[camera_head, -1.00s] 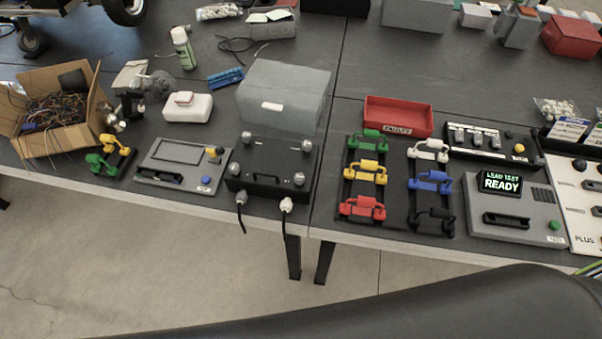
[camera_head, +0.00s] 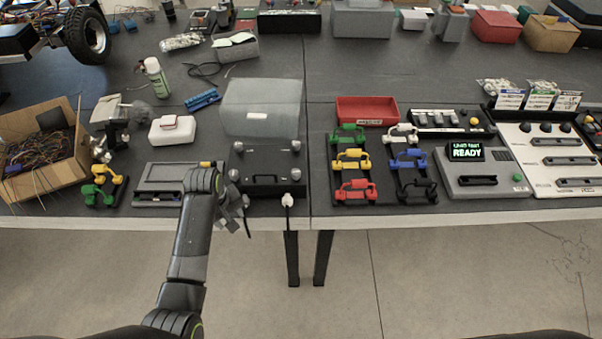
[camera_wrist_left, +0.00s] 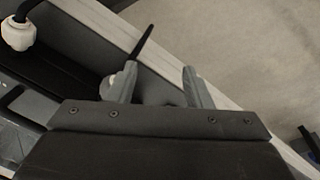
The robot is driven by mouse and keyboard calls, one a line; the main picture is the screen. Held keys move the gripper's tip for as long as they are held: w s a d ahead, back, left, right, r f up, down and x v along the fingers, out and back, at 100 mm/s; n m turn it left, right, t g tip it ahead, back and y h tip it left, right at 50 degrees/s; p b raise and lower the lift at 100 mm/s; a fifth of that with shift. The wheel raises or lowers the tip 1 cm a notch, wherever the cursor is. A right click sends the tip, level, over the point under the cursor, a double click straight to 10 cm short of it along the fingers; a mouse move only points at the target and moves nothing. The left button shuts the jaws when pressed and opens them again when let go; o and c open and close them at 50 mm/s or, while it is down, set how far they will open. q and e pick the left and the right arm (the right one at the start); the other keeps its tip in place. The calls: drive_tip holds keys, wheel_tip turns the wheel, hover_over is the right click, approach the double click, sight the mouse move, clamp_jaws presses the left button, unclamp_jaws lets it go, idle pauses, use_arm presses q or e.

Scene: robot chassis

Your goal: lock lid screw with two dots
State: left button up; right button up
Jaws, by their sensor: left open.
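A dark case (camera_head: 268,160) with a black handle stands at the front edge of the table, left of the gap. Silvery screw knobs sit at its corners, such as the rear left (camera_head: 238,146), rear right (camera_head: 294,146) and front right (camera_head: 295,173). Dot marks are too small to make out. A translucent grey lid (camera_head: 262,105) stands raised behind the case. My left gripper (camera_head: 242,214) is at the case's front left corner. In the left wrist view the gripper (camera_wrist_left: 160,72) is open, its fingers apart near a black cable (camera_wrist_left: 145,40). My right gripper is out of view.
A white cable fitting (camera_head: 288,200) sticks out from the case's front; one also shows in the left wrist view (camera_wrist_left: 18,33). A grey panel box (camera_head: 165,172) lies left of the case. Coloured clips (camera_head: 353,158) stand to the right. The floor in front is clear.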

use_arm(q)
drive_tip(key=w+d+r+n, duration=0.1)
drive_tip(key=w+d+r, duration=0.75)
drive_tip(key=r, duration=0.25)
wheel_tip(320, 180, up, 12)
drive_tip(key=r+n+g, duration=0.1)
drive_tip(key=n+g, duration=0.1)
hover_over(296, 171)
drive_tip(key=shift+y, duration=0.4)
wheel_tip(296, 171, down, 18)
drive_tip(key=b, duration=0.3)
drive_tip(key=shift+r, duration=0.15)
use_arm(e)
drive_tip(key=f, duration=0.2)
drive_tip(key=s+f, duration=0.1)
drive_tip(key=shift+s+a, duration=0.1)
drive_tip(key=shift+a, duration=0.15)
use_arm(q)
drive_tip(key=shift+c, duration=0.3)
drive_tip(key=c, duration=0.9)
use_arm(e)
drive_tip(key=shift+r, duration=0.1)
